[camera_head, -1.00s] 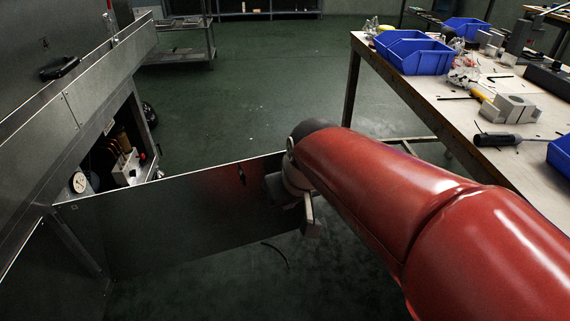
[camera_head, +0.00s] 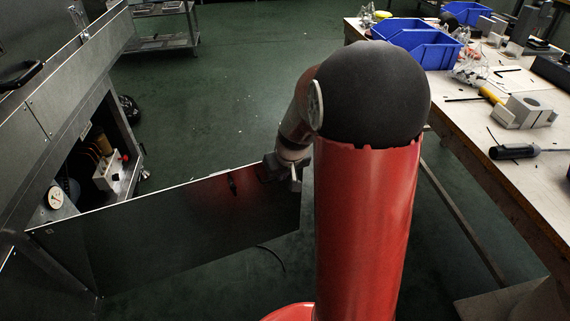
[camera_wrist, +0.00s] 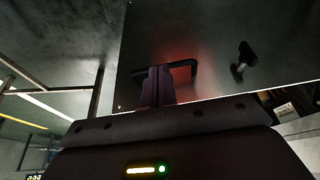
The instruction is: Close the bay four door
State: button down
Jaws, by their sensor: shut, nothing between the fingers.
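The open door (camera_head: 165,235) is a dark metal panel swung out from the cabinet on the left, its free end by my gripper. A small black latch (camera_head: 232,184) sits near its top edge; it also shows in the wrist view (camera_wrist: 245,57). My gripper (camera_head: 296,182) is at the free end of the door, near the top edge. In the wrist view the fingers (camera_wrist: 157,84) are shut and empty, in front of the panel and a black bar handle (camera_wrist: 185,68). Whether they touch it I cannot tell. My arm hides the floor right of the door.
The open bay (camera_head: 105,165) holds a gauge (camera_head: 55,197) and small fittings. A workbench (camera_head: 480,125) with blue bins (camera_head: 418,42) and tools stands at right. A metal cart (camera_head: 165,42) stands at back left. The floor between is mostly clear.

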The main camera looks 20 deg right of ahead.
jog(key=shift+w+f+p, duration=0.2)
jog(key=shift+w+p, duration=0.05)
jog(key=shift+w, duration=0.85)
jog(key=shift+w+f+p, duration=0.2)
jog(key=shift+w, duration=0.85)
jog(key=shift+w, duration=0.1)
